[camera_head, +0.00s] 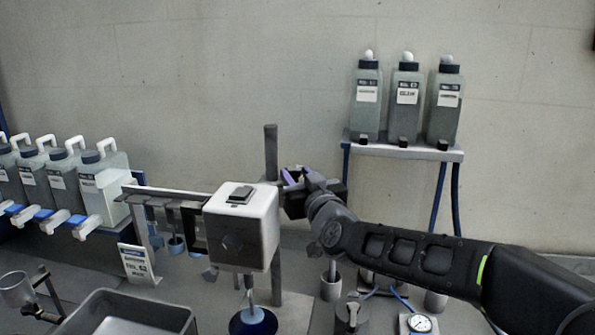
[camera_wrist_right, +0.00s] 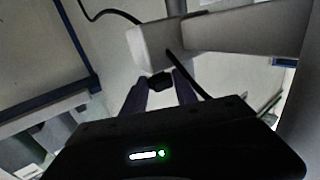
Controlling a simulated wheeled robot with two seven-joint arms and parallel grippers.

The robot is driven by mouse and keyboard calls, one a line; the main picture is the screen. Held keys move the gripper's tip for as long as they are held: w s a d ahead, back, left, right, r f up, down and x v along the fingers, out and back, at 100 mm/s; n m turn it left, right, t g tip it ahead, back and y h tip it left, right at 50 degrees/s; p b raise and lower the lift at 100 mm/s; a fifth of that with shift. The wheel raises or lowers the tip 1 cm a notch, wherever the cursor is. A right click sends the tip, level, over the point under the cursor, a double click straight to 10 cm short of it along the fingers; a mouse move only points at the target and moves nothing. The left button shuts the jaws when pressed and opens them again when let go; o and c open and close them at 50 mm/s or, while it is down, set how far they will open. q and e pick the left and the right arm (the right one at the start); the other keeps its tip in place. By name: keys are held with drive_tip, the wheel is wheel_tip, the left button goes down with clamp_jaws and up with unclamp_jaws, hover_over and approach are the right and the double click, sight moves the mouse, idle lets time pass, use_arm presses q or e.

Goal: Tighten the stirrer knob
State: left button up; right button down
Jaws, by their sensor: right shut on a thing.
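The stirrer is a white box-shaped head (camera_head: 243,225) with a dark dial on its front, beside an upright grey post (camera_head: 270,152). My right gripper (camera_head: 291,178) reaches in from the right, behind the stirrer head and beside the post. In the right wrist view its two purple fingers (camera_wrist_right: 160,88) are shut on a small black knob (camera_wrist_right: 160,80), next to a pale clamp block (camera_wrist_right: 150,47). The knob is hidden in the head view. My left gripper is not in view.
Several bottles with white handles (camera_head: 105,185) stand at the left. Bottles (camera_head: 407,105) stand on a raised shelf (camera_head: 400,148) at the back right. A grey metal tray (camera_head: 130,310) and a round gauge (camera_head: 420,324) are in front. A blue-rimmed vessel (camera_head: 253,322) sits under the stirrer.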

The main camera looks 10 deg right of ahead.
drive_tip(key=shift+f, duration=0.1)
drive_tip(key=c, duration=1)
unclamp_jaws()
drive_tip(key=shift+o, duration=0.2)
drive_tip(key=shift+s, duration=0.1)
drive_tip(key=shift+s+d+b, duration=0.1)
drive_tip(key=shift+s+b, duration=0.2)
drive_tip(key=shift+s, duration=0.3)
drive_tip(key=s+b, duration=0.1)
drive_tip(key=s, duration=0.5)
drive_tip(key=shift+s+d, duration=0.25)
drive_tip(key=shift+d, duration=0.1)
